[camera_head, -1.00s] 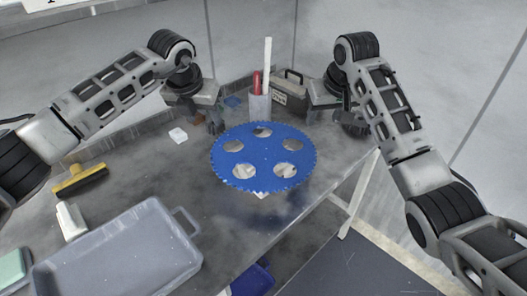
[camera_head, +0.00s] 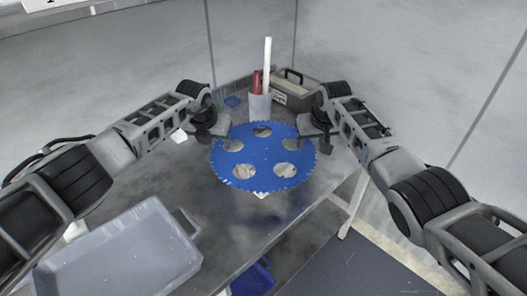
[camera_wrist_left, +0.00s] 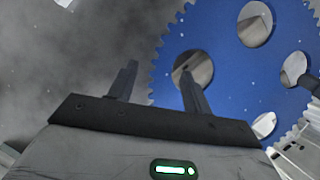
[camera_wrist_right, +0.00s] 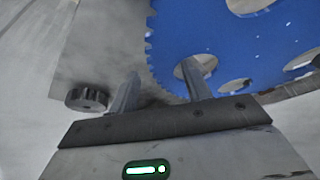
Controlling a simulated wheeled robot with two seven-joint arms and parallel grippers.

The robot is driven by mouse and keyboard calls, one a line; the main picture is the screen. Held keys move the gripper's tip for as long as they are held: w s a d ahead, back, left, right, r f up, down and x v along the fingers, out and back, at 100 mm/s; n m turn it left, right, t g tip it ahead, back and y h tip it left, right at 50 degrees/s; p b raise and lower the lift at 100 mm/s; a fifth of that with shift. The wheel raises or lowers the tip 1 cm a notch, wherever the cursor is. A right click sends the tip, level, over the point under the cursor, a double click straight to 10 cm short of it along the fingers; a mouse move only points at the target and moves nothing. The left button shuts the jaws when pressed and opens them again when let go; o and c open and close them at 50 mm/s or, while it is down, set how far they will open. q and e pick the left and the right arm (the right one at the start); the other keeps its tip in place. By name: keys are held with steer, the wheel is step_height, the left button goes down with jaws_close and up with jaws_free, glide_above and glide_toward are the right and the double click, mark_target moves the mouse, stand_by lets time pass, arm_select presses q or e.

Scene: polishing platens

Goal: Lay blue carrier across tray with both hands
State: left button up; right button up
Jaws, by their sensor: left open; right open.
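The blue carrier (camera_head: 264,158) is a toothed disc with several round holes. It lies flat, seemingly raised a little above the table, with something pale under its front edge. The grey tray (camera_head: 187,262) with a loop handle stands at the front left. My left gripper (camera_wrist_left: 158,82) is open at the carrier's left edge; one finger overlaps the carrier in the left wrist view, the other is outside the teeth. My right gripper (camera_wrist_right: 160,82) is open at the carrier's right edge, its fingers on either side of the toothed rim. Whether either touches is unclear.
A grey cup (camera_head: 259,106) with red and white sticks stands behind the carrier, next to a grey toolbox (camera_head: 294,92). A blue bin (camera_head: 252,279) sits below the table. The table between carrier and tray is clear.

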arm_select(q)
steer(key=shift+c, duration=0.3)
arm_select(e)
steer(key=shift+c, duration=0.3)
arm_select(q)
jaws_close()
arm_select(e)
jaws_close()
arm_select(q)
steer(key=shift+r, duration=0.15)
arm_select(e)
steer(key=shift+r, duration=0.15)
